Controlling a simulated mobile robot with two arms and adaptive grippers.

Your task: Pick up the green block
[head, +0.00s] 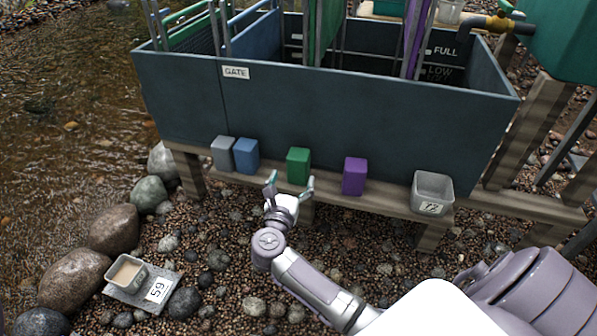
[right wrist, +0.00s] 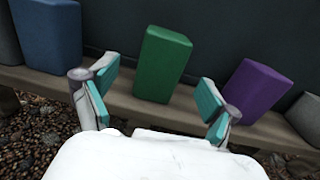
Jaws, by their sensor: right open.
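The green block (head: 298,166) stands upright on a wooden ledge in front of the dark tank, between the blue and purple blocks. In the right wrist view the green block (right wrist: 162,64) is ahead of the jaws, roughly midway between them. My right gripper (head: 291,184) is open and empty just in front of the block. Its teal-padded fingers (right wrist: 154,100) are spread wide, with the block beyond their tips. My left gripper is not in view.
Blue (head: 246,155) and grey (head: 223,153) blocks stand left on the ledge (head: 330,194). A purple block (head: 354,176) and grey bin (head: 432,193) stand right. The tank (head: 330,120) rises behind. A small tub (head: 127,272) sits on a slab among rocks at lower left.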

